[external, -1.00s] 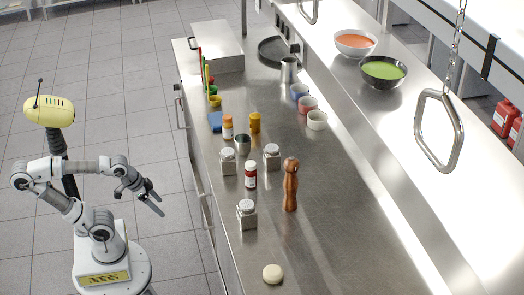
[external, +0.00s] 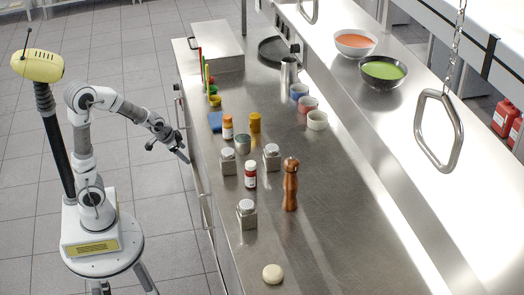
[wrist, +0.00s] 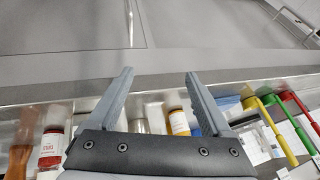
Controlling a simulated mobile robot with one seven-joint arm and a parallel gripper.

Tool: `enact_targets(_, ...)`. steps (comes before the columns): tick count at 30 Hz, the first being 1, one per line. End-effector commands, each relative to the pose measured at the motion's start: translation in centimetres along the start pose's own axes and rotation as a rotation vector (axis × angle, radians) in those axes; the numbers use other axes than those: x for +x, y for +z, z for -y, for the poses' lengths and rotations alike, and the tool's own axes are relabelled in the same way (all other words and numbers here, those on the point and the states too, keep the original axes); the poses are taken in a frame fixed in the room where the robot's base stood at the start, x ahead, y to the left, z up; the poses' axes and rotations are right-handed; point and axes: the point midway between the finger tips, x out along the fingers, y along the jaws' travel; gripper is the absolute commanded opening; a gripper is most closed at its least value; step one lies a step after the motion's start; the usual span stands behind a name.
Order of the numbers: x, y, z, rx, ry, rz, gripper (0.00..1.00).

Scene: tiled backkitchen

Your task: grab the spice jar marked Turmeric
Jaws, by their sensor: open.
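No label reads clearly enough to tell which jar is marked Turmeric. An orange jar with a white label (external: 228,128) stands upright near the counter's left edge; it also shows in the wrist view (wrist: 179,122), beside the right finger. A plain yellow-orange jar (external: 255,122) stands to its right.
Square metal shakers (external: 228,162), a metal cup (external: 243,145) and a wooden pepper mill (external: 290,186) stand close to the jars. A blue item (external: 216,121) and colored-handled utensils (external: 206,77) lie behind.

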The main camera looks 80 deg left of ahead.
Motion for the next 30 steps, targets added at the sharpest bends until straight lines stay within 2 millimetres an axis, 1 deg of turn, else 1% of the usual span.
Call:
enact_targets(1, -0.3, -0.3, 1.8, 0.043, -0.033, 0.017, 0.83)
enact_targets(4, 0.7, -0.2, 4.5, 0.187, -0.106, 0.027, 0.83)
enact_targets(6, 1.3, -0.2, 6.0, 0.338, -0.160, 0.032, 0.83)
enact_targets(8, 1.6, -0.3, 7.2, 0.497, -0.210, 0.036, 0.83)
enact_targets(12, 1.6, -1.3, 8.7, 0.915, -0.323, 0.040, 0.83)
enact_targets(17, 0.4, -3.5, 9.2, 1.413, -0.458, 0.049, 0.83)
enact_targets(21, -1.6, -6.1, 8.7, 1.852, -0.593, 0.063, 0.83)
enact_targets(24, -3.2, -7.9, 7.9, 2.131, -0.694, 0.077, 0.83)
enact_targets(27, -4.7, -9.4, 6.9, 2.346, -0.786, 0.089, 0.83)
enact_targets(30, -5.6, -10.3, 6.1, 2.487, -0.852, 0.099, 0.83)
